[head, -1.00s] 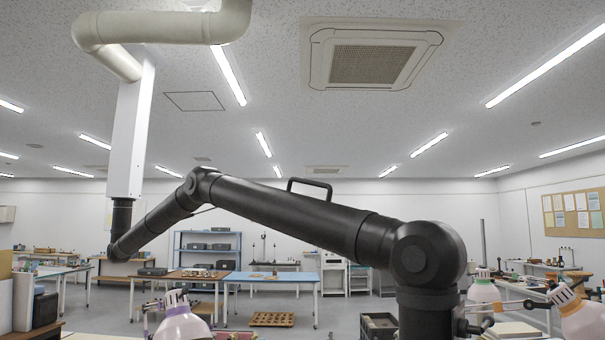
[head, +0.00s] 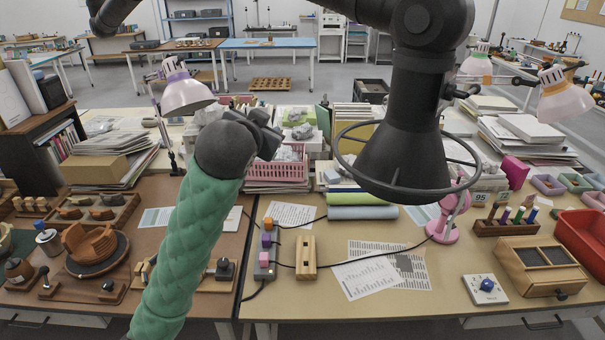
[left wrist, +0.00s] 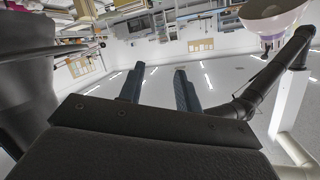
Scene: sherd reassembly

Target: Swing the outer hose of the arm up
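The black fume arm shows only its lower part in the head view. The end of its outer hose (head: 362,8) enters at the top edge and meets a round joint (head: 432,20). Below hangs the dark cone hood (head: 408,155) with a ring around its mouth. The hose's handle is out of the head view. My left gripper (head: 268,138), on a green-sleeved arm, is left of the hood and lower than the hose, apart from both. In the left wrist view its fingers (left wrist: 160,90) are spread with nothing between them. My right gripper is not in view.
A desk lamp (head: 185,95) stands behind my left arm, and another lamp (head: 562,98) is at the right. A pink basket (head: 278,172) and paper stacks are behind the gripper. Wooden pieces, papers and a pink stand (head: 450,215) lie on the bench below.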

